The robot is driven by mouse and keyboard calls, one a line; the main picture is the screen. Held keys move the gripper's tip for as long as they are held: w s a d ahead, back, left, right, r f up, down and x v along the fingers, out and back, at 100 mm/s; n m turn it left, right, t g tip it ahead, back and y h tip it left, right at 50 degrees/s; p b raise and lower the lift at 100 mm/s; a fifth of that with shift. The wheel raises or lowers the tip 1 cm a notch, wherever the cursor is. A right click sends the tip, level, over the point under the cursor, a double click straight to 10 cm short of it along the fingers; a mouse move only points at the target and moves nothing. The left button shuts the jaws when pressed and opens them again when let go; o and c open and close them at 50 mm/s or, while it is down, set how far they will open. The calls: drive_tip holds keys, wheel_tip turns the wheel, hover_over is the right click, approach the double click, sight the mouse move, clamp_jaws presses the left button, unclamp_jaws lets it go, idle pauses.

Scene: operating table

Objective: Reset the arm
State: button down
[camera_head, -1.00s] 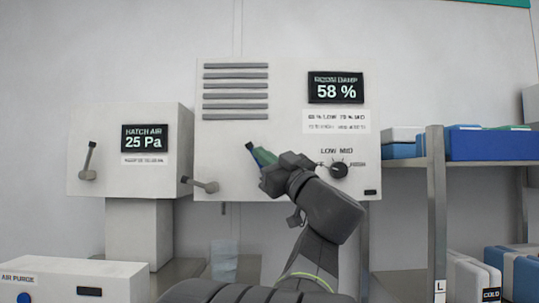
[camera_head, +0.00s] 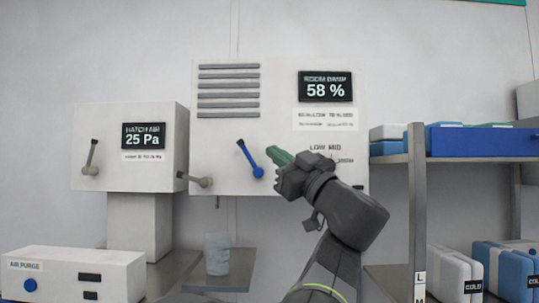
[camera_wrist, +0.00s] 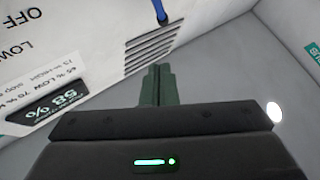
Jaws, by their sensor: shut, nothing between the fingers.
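My gripper (camera_head: 277,157) is raised in front of the large white panel box (camera_head: 215,140), its green fingers together and empty. They point up and left, just right of a blue lever (camera_head: 250,160) with a black tip on that box. The wrist view also shows my gripper (camera_wrist: 157,75) with its green fingers side by side and closed, and the blue lever (camera_wrist: 160,12) apart from them at the top. The box's display (camera_head: 326,87) reads 58 %. My gripper hides the dial under the LOW MID label.
A smaller box (camera_head: 130,150) reading 25 Pa stands at left with grey levers. An AIR PURGE box (camera_head: 60,272) is at lower left, near a clear cup (camera_head: 217,253). A shelf post (camera_head: 417,220) stands at right, with blue bins (camera_head: 480,142) and cold boxes (camera_head: 455,275).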

drive_tip(key=v, duration=0.2)
drive_tip(key=b+v, duration=0.1)
drive_tip(key=v, duration=0.1)
drive_tip(key=shift+s+d+r, duration=0.1)
drive_tip(key=shift+s+d, duration=0.15)
drive_tip(key=shift+d, duration=0.2)
